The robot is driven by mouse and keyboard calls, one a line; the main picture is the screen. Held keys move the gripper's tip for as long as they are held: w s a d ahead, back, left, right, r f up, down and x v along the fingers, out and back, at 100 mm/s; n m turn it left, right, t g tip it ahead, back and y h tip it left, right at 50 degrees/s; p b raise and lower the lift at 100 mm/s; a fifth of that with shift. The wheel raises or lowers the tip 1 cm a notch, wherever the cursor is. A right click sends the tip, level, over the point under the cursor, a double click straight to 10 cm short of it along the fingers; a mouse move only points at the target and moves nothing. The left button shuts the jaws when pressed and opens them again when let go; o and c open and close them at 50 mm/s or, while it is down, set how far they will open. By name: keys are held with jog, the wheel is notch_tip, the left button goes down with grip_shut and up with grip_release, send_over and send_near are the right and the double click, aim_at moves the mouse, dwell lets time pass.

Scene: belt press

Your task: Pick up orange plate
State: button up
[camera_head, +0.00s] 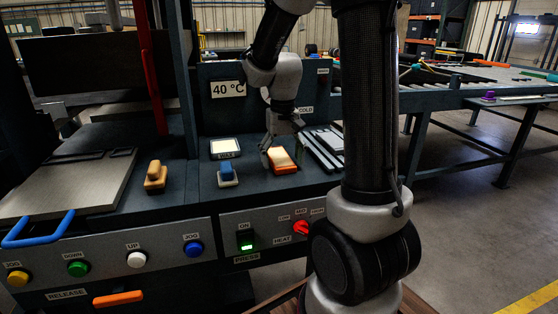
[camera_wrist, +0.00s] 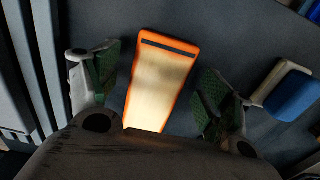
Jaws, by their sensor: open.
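The orange plate (camera_head: 283,160) lies on the dark bench top of the press, below the temperature sign. In the wrist view the orange plate (camera_wrist: 163,80) has an orange rim, a pale tan face and a dark strip near its far end. My gripper (camera_head: 269,150) is just above the bench beside the plate in the head view. In the wrist view my gripper (camera_wrist: 160,85) is open, with one green-padded finger on each side of the plate and a gap at both sides. The plate's near end is hidden behind the gripper body.
A blue-topped block (camera_head: 227,175) and a tan block (camera_head: 155,176) stand left of the plate. Dark slotted rails (camera_head: 322,150) lie close on its right. A panel of buttons (camera_head: 137,259) runs along the front. A blue handle (camera_head: 38,231) sticks out at left.

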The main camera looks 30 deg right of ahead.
aim_at(282, 162)
jog(key=shift+f, duration=0.3)
jog(key=c, duration=1.5)
jog(key=shift+r, duration=0.15)
notch_tip(282, 162, up, 10)
jog(key=shift+f, duration=0.1)
